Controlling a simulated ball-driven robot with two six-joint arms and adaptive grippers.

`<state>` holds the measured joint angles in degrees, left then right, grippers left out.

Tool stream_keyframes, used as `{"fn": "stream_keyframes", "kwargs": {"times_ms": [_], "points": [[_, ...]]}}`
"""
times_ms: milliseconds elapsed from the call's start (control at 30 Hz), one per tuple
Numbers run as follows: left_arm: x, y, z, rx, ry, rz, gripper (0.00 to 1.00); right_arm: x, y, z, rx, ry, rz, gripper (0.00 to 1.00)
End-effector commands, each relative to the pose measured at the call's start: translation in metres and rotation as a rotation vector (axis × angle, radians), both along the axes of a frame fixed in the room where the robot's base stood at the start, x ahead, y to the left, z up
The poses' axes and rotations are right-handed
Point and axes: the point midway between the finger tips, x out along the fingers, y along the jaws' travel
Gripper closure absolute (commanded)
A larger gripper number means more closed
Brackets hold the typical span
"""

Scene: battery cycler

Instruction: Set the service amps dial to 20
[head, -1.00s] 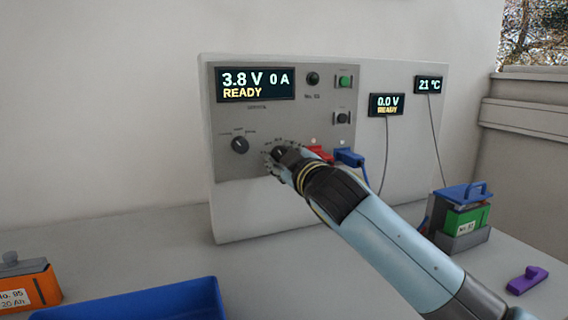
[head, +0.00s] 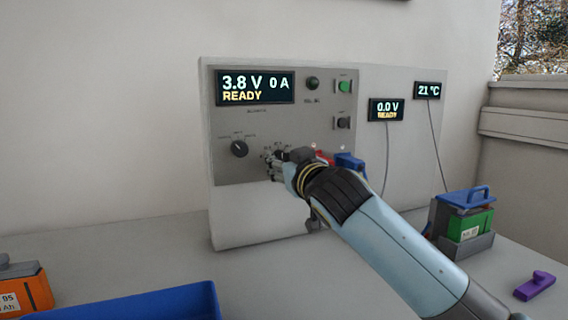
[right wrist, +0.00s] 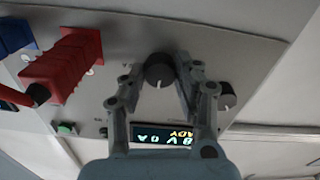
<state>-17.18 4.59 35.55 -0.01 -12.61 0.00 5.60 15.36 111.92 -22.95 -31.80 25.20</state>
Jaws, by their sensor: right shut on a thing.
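The service amps dial (right wrist: 159,70) is a dark round knob with a white pointer mark, on the grey panel of the cycler (head: 225,195). My right gripper (head: 279,162) is at this dial in the head view and hides most of it. In the right wrist view its two fingers stand on either side of the knob, shut on it. The white mark points toward the display in that view. The scale numbers are too small to read. The display (head: 254,87) reads 3.8 V, 0 A, READY. My left gripper is not in view.
A second dial (head: 239,149) sits left of the held one. A red plug (right wrist: 65,65) and a blue plug (head: 350,161) are close to the right gripper. A blue tray (head: 150,305), a battery in a cradle (head: 465,225) and a purple object (head: 535,286) are on the bench.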

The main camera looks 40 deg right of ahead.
Motion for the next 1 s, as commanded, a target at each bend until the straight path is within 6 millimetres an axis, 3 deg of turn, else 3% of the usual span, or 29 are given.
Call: {"fn": "stream_keyframes", "kwargs": {"times_ms": [400, 433, 600, 867, 1000], "points": [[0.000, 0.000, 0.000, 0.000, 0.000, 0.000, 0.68, 0.000, 0.000, -0.003, 0.007, 0.004, -0.001, 1.00], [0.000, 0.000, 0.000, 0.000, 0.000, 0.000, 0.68, 0.000, 0.000, -0.003, 0.007, 0.004, -0.001, 0.65], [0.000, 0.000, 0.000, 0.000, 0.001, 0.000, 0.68, 0.000, 0.000, -0.002, 0.006, 0.003, -0.001, 0.46], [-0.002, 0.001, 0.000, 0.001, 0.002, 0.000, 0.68, -0.001, 0.000, -0.001, 0.004, 0.001, 0.000, 0.46], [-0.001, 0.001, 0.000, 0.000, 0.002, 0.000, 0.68, -0.015, 0.003, -0.002, 0.004, 0.002, -0.001, 0.46]]}}
